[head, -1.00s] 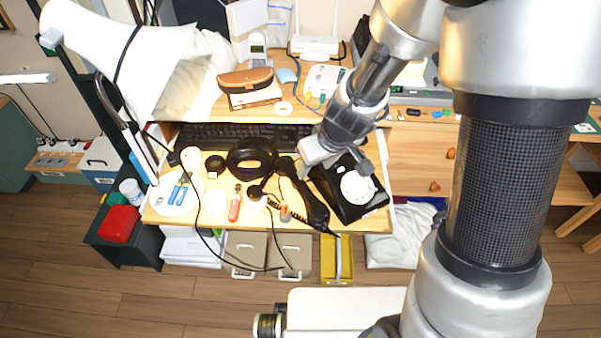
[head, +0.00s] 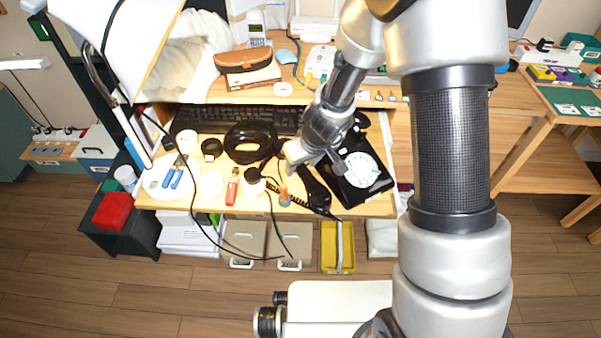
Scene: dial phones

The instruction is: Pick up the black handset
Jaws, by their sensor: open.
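The black handset (head: 314,188) lies on the front right part of the wooden desk, off its cradle. It lies just left of the black dial phone (head: 366,178) with its white dial, and a coiled cord runs to its left. My gripper (head: 314,164) is over the upper part of the handset, its jaws pointing down and open. One finger shows on the left side and one on the right. My arm and gripper hide the handset's upper end, and I cannot tell whether the fingers touch it.
A coil of black cable (head: 249,140), a red-handled tool (head: 232,188) and a small orange-tipped item (head: 285,196) lie left of the handset. A black keyboard (head: 225,119) sits behind under a shelf. A thin black cable hangs over the desk's front edge.

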